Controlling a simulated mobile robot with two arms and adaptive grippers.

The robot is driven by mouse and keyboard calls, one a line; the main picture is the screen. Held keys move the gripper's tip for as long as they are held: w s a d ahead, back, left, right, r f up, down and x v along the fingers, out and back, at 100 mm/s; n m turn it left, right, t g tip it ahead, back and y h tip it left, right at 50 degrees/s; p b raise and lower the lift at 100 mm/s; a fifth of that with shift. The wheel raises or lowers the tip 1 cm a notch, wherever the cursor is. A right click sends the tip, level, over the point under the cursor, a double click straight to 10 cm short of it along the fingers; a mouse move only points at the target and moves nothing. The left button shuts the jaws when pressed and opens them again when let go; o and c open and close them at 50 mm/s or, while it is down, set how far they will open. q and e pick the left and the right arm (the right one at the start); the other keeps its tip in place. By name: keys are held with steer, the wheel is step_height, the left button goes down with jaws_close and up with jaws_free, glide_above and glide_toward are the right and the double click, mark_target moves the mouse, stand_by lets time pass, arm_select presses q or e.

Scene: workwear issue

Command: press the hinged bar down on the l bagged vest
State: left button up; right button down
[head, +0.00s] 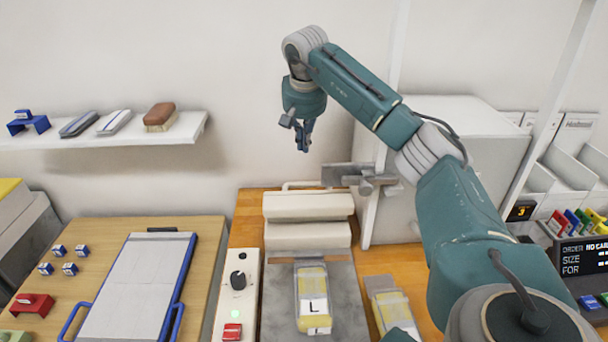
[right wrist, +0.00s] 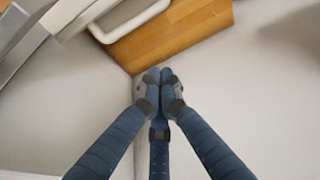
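The L bagged vest (head: 313,290), yellow in a clear bag with a white L label, lies on the grey plate (head: 347,300) of the press. The hinged bar (head: 308,206) is a long cream piece with a pale handle (head: 303,185) at its back; it stands raised behind the vest. The handle also shows in the right wrist view (right wrist: 122,37). My right gripper (head: 303,150) hangs above and behind the bar, apart from it, pointing down. In the right wrist view its fingertips (right wrist: 157,80) are together with nothing between them. My left gripper is not in view.
A control box (head: 237,290) with a black knob, green light and red button stands left of the plate. Another bagged item (head: 388,305) lies to the right. A grey bracket (head: 355,178) on a white post is close to my right arm. A shelf (head: 110,132) is at left.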

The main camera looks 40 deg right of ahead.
step_height(320, 180, down, 8)
steer(key=s+a+p, duration=0.1)
steer(key=p, duration=0.3)
steer(key=shift+s, duration=0.2)
steer(key=shift+w+f, duration=0.1)
